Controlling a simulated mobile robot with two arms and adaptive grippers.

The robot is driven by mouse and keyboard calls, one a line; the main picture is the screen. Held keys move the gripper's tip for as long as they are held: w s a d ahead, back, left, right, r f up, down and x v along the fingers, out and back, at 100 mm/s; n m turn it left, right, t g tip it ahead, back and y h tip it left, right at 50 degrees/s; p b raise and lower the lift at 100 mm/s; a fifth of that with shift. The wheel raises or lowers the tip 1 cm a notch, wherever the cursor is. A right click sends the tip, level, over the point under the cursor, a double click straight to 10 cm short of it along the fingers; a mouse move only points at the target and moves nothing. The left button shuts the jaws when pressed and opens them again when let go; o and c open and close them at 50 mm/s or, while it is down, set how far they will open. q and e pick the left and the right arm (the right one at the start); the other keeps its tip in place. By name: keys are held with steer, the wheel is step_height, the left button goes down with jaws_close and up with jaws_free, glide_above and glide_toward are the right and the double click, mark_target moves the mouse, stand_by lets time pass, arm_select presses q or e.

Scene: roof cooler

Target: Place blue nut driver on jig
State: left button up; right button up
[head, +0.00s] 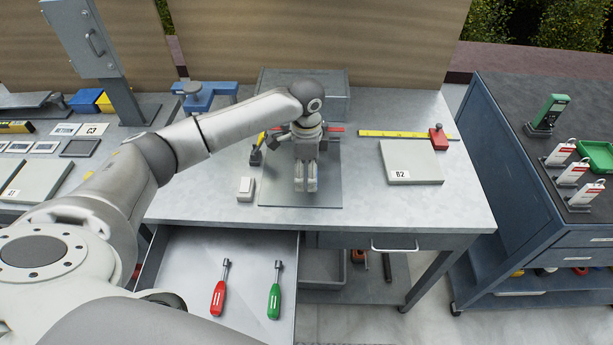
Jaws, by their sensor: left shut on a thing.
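My left gripper (306,188) points down over a dark grey flat plate (275,199) on the middle workbench. Its fingers are close together on something that I cannot make out. No blue nut driver shows clearly. A red nut driver (218,298) and a green nut driver (274,302) lie apart in the open drawer (183,252). I cannot tell for sure which thing is the jig. My right gripper is not in view.
A yellow-handled tool (257,151) and a small pale block (246,190) lie left of the plate. A slab marked B2 (410,163) and a yellow rule (390,134) lie to the right. A blue fixture (208,96) stands at the back left. The bench's front right is clear.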

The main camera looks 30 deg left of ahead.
arm_select(q)
steer(key=shift+f, duration=1.5)
steer(key=shift+f, duration=0.1)
steer(key=o, duration=1)
step_height(320, 180, up, 12)
steer(key=shift+r+b, duration=0.1)
steer(key=shift+b, duration=0.45)
